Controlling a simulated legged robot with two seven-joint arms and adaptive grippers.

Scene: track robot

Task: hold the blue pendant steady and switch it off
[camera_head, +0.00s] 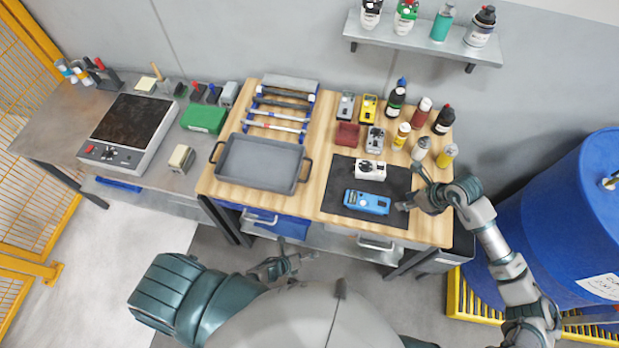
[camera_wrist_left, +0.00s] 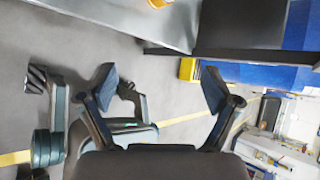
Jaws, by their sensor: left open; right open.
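The blue pendant (camera_head: 367,201) lies flat on a black mat (camera_head: 337,190) near the front of the wooden bench. It has small light details on its top that are too small to read. My right gripper (camera_head: 409,188) is open and empty at the mat's right edge, just right of the pendant and apart from it. My left gripper (camera_head: 282,266) is below and in front of the bench, away from the pendant. The left wrist view shows its two fingers spread and empty (camera_wrist_left: 160,90), over the floor; the pendant is not in that view.
A white device (camera_head: 370,169) sits just behind the pendant on the mat. Several bottles (camera_head: 420,148) stand behind my right gripper. A grey tray (camera_head: 262,163) is left of the mat. A blue drum (camera_head: 560,215) stands right of the bench.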

